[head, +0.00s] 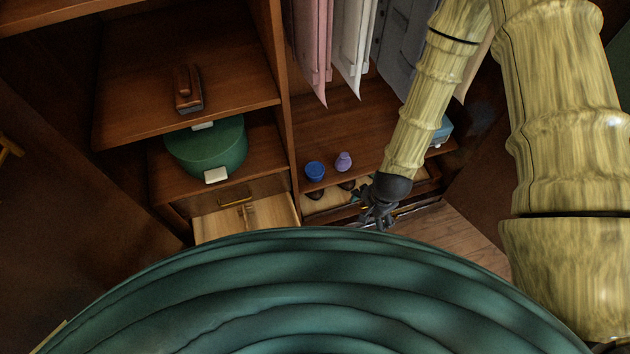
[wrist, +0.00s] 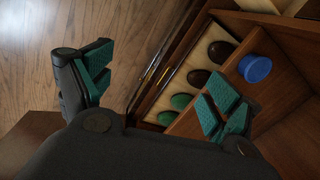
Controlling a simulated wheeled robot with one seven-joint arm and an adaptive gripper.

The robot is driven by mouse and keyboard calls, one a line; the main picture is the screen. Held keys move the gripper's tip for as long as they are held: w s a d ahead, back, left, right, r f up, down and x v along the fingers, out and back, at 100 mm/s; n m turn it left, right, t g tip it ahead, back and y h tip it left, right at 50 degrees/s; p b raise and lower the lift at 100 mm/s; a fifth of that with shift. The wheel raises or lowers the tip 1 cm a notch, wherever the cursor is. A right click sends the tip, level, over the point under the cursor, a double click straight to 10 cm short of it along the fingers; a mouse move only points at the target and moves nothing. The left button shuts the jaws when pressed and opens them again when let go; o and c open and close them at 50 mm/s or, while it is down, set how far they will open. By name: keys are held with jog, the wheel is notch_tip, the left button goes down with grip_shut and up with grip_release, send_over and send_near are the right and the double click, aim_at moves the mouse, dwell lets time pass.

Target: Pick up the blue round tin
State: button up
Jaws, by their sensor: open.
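The blue round tin (head: 315,171) stands on the wooden wardrobe shelf in the head view, left of a small purple object. In the wrist view the blue tin (wrist: 255,68) is at the upper right, beyond my right-hand finger. My gripper (head: 376,212) is to the right of the tin and nearer the front of the shelf, apart from it. In the wrist view my gripper (wrist: 155,92) has its green-padded fingers spread wide with nothing between them.
The purple object (head: 343,161) stands close beside the tin. A drawer (wrist: 178,88) below holds several dark and green rounded things. Hanging clothes (head: 345,45) are above the shelf. A green round box (head: 207,148) is on the left shelf. Another drawer (head: 247,216) is pulled out.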

jog(key=w+a+f+m+t+y+b, duration=0.1)
jog(key=w+a+f+m+b, duration=0.25)
jog(key=w+b, duration=0.2)
jog(key=w+a+f+m+b, duration=0.2)
jog(key=w+a+m+b, duration=0.15)
jog(key=w, duration=0.25)
jog(key=m+y+b, duration=0.2)
jog(key=m+b, duration=0.5)
send_near(316, 170)
jog(key=shift+t, duration=0.3)
jog(key=x, duration=0.5)
jog(key=shift+s+a+f+b, duration=0.15)
jog(key=shift+a+f+b, duration=0.15)
jog(key=shift+a, duration=0.1)
jog(key=shift+d+b+x, duration=0.1)
jog(key=shift+b+x, duration=0.1)
jog(key=shift+x, duration=1.05)
jog(key=shift+d+b+x, duration=0.15)
jog(key=shift+b+x, duration=0.05)
jog(key=shift+x, duration=1.05)
jog(key=shift+f, duration=0.1)
jog(key=c, duration=1.2)
